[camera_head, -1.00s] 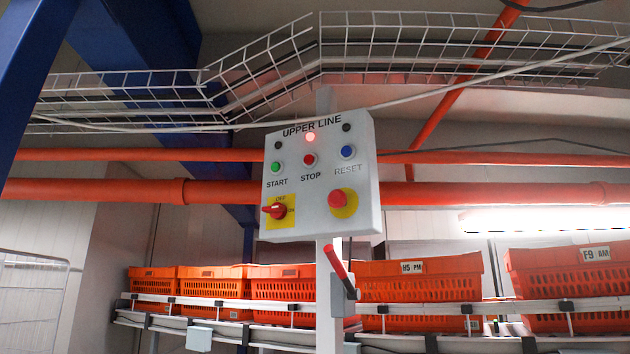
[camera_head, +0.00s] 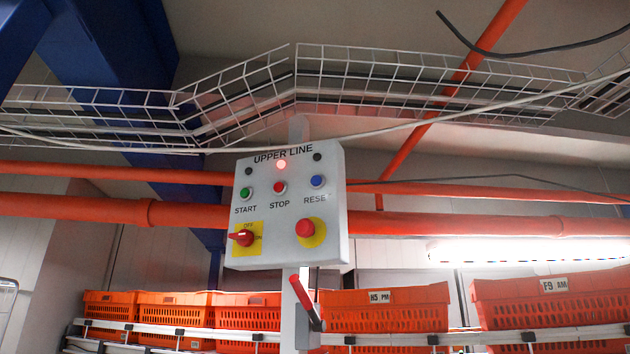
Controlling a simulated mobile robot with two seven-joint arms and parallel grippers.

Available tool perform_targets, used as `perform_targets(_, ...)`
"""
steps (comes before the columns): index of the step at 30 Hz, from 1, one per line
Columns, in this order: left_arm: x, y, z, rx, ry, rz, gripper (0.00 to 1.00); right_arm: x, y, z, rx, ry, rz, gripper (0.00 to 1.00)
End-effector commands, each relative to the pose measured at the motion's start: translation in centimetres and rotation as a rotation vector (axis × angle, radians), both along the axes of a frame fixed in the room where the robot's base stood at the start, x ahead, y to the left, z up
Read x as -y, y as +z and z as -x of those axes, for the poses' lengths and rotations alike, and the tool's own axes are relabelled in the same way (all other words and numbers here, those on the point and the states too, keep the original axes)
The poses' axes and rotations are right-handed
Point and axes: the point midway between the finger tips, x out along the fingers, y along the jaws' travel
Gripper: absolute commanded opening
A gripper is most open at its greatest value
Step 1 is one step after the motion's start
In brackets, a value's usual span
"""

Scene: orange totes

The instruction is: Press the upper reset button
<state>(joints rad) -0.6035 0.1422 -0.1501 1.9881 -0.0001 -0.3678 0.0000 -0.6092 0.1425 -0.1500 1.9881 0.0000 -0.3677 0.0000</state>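A white control box (camera_head: 290,232) labelled UPPER LINE stands on a post in the middle of the head view. Its blue RESET button (camera_head: 318,181) is at the upper right of the panel. Beside it are the red STOP button (camera_head: 279,187) and the green START button (camera_head: 246,193). A red lamp (camera_head: 281,164) at the top is lit. A red rotary switch (camera_head: 242,238) on a yellow plate is at lower left, and a red mushroom button (camera_head: 305,228) on yellow is at lower right. Neither of my grippers is in view.
A red-handled lever (camera_head: 302,293) is on the post (camera_head: 289,320) below the box. Orange totes (camera_head: 384,308) stand in a row on a conveyor behind. Orange pipes (camera_head: 80,206) run behind the box and a wire cable tray (camera_head: 400,85) runs above.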

Motion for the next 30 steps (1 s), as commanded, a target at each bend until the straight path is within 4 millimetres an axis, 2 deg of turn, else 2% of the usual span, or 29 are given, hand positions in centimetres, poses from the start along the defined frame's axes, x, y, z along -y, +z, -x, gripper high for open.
perform_targets(2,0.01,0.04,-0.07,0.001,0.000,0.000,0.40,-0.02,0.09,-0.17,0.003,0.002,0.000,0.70)
perform_targets(9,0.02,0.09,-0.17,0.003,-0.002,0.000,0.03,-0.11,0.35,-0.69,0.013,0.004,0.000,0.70)
perform_targets(10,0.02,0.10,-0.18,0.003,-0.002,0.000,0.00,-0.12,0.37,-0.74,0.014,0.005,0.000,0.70)
perform_targets(30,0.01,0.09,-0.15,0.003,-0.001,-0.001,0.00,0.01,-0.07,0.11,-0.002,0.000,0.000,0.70)
